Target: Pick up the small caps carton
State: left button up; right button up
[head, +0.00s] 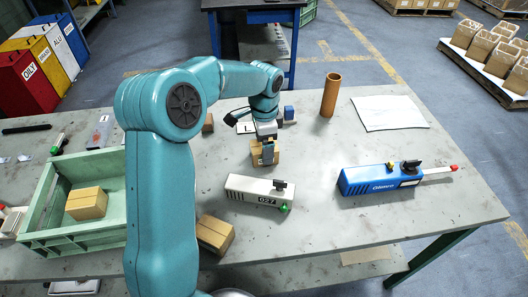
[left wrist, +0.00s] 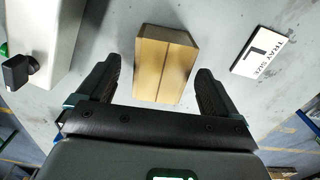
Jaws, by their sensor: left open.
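A small cardboard carton (head: 274,159) sits on the grey table under my left gripper (head: 265,149). No label on it can be read. In the left wrist view the carton (left wrist: 165,64) lies between and ahead of the two dark fingers of my left gripper (left wrist: 162,76). The fingers are open, with a gap on each side of the carton. In the head view the gripper covers part of the carton. Similar cartons are on the table at the front (head: 215,234), behind my arm (head: 208,122) and in the green crate (head: 86,203). My right gripper is not in view.
A white device marked 027 (head: 250,189) lies just in front of the carton. A "TRAY SIZE L" sign (left wrist: 264,45) lies beside it. A blue device (head: 375,180), brown tube (head: 330,95) and paper sheet (head: 390,113) are to the right. The right front table is clear.

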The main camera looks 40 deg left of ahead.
pick_arm(q)
notch_tip(320, 180, down, 3)
jog(key=shift+r, duration=0.15)
jog(key=shift+r, duration=0.1)
jog(key=c, duration=1.3)
jog(key=shift+w, duration=0.1)
